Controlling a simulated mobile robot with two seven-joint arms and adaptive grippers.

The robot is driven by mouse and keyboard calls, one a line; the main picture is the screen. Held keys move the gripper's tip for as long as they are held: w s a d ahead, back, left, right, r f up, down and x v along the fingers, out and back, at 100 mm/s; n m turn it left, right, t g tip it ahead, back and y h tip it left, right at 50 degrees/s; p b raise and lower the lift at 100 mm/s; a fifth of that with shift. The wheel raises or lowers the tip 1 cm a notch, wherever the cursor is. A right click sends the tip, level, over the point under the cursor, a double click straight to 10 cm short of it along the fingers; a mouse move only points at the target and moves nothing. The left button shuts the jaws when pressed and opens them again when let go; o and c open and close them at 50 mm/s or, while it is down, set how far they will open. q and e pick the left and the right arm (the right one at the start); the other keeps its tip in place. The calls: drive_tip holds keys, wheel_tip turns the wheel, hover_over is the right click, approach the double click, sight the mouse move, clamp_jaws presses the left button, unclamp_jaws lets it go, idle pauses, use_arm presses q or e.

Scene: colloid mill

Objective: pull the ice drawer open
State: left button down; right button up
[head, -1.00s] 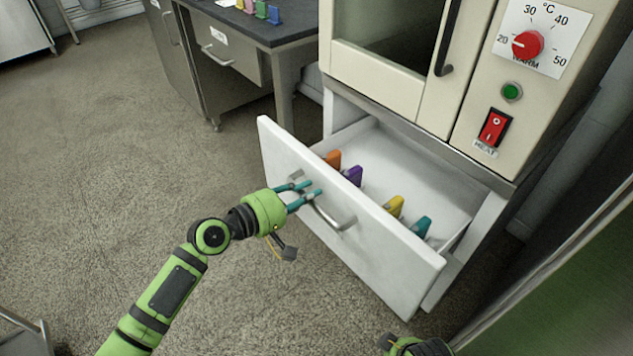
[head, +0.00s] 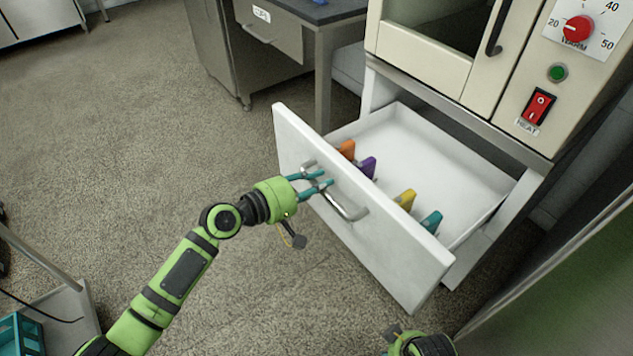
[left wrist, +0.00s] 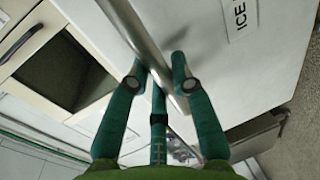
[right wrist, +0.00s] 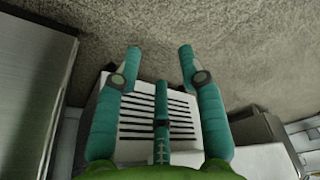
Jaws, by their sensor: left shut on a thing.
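The white ice drawer (head: 385,235) stands well out from the cream cabinet, its inside open to view. Its metal bar handle (head: 346,208) is on the front panel. My left gripper (head: 322,178) is shut around the handle near its far end. In the left wrist view the handle bar (left wrist: 140,35) runs between the left fingers (left wrist: 158,72), and a label reading "ICE" (left wrist: 240,20) shows on the drawer front (left wrist: 215,75). My right gripper (right wrist: 160,60) is open and empty in the right wrist view. Only part of it shows at the bottom edge of the head view.
Orange (head: 346,150), purple (head: 367,167), yellow (head: 405,199) and teal (head: 431,221) items sit in the drawer along its front. The cabinet's red switch (head: 537,107) is above right. A metal cart (head: 75,300) stands at lower left. The floor (head: 150,150) left of the drawer is clear.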

use_arm(q)
drive_tip(key=c, duration=1)
unclamp_jaws()
drive_tip(key=shift+c, duration=0.2)
drive_tip(key=shift+s+a, duration=0.1)
drive_tip(key=shift+a, duration=0.15)
drive_tip(key=v, duration=1.1)
drive_tip(key=shift+s+a, duration=0.2)
drive_tip(key=shift+s, duration=0.05)
